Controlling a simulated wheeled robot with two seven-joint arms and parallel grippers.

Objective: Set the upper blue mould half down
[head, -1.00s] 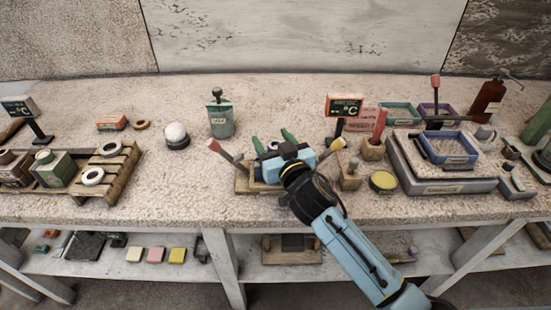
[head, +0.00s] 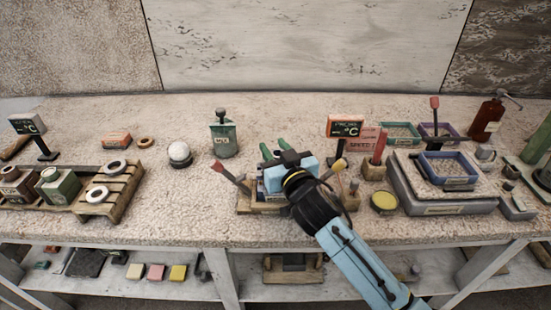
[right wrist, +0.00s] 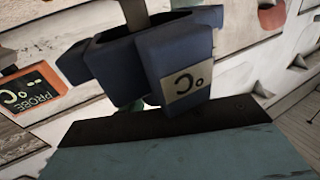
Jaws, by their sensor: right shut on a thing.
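My right gripper (head: 288,160) comes in from the lower right over a wooden cradle (head: 246,205) on the bench. It is shut on the upper blue mould half. Blue mould material (head: 273,181) shows just below and left of the jaws; the hand and wrist hide much of it. I cannot tell whether the held half touches what is under it. In the right wrist view, dark blue blocks (right wrist: 180,65) stand close ahead of the light blue palm; where jaw ends and mould begins is unclear. My left gripper is out of view.
A red-tipped lever (head: 218,167) and a yellow-tipped lever (head: 337,165) flank the cradle. A °C display (head: 345,127) stands behind right, and a yellow-topped tin (head: 384,202) stands to the right. A white sphere (head: 179,152) sits left. The bench between sphere and cradle is mostly clear.

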